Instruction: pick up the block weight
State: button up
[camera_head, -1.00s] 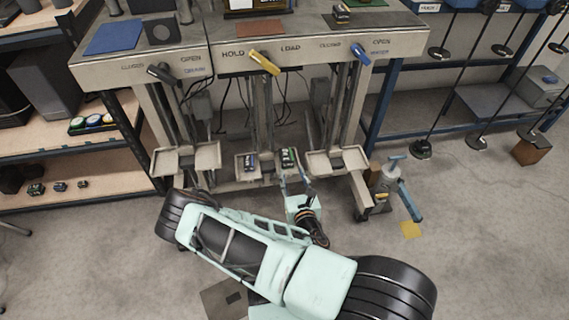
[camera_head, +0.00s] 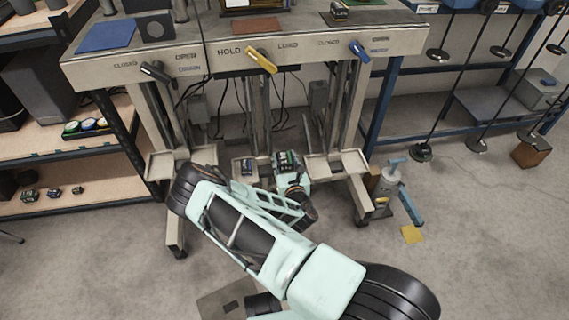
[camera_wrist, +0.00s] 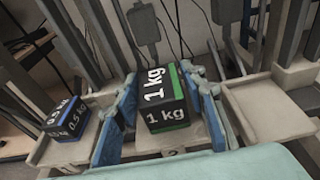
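The block weight, a black block with a green stripe and "1 kg" in white (camera_wrist: 166,112), stands upright in the wrist view on a small beige tray. It also shows in the head view (camera_head: 288,161), just beyond the end of my arm. My gripper (camera_wrist: 168,118) is open, with one blue finger on the left of the block and one on the right. A gap shows between the left finger and the block's lower part; on the right the gap is narrow and contact is unclear. In the head view my gripper (camera_head: 290,178) is largely hidden by my arm.
A smaller blue-striped 0.5 kg block (camera_wrist: 66,119) sits left of my left finger. An empty tray (camera_wrist: 262,112) lies close on the right. Upright posts and cables stand behind. The bench with levers (camera_head: 262,60) is above. A grey-and-blue jack (camera_head: 384,185) stands on the floor at right.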

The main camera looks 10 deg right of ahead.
grip_shut()
jog(key=shift+r, duration=0.15)
dwell(0.4)
jog(key=shift+r, duration=0.1)
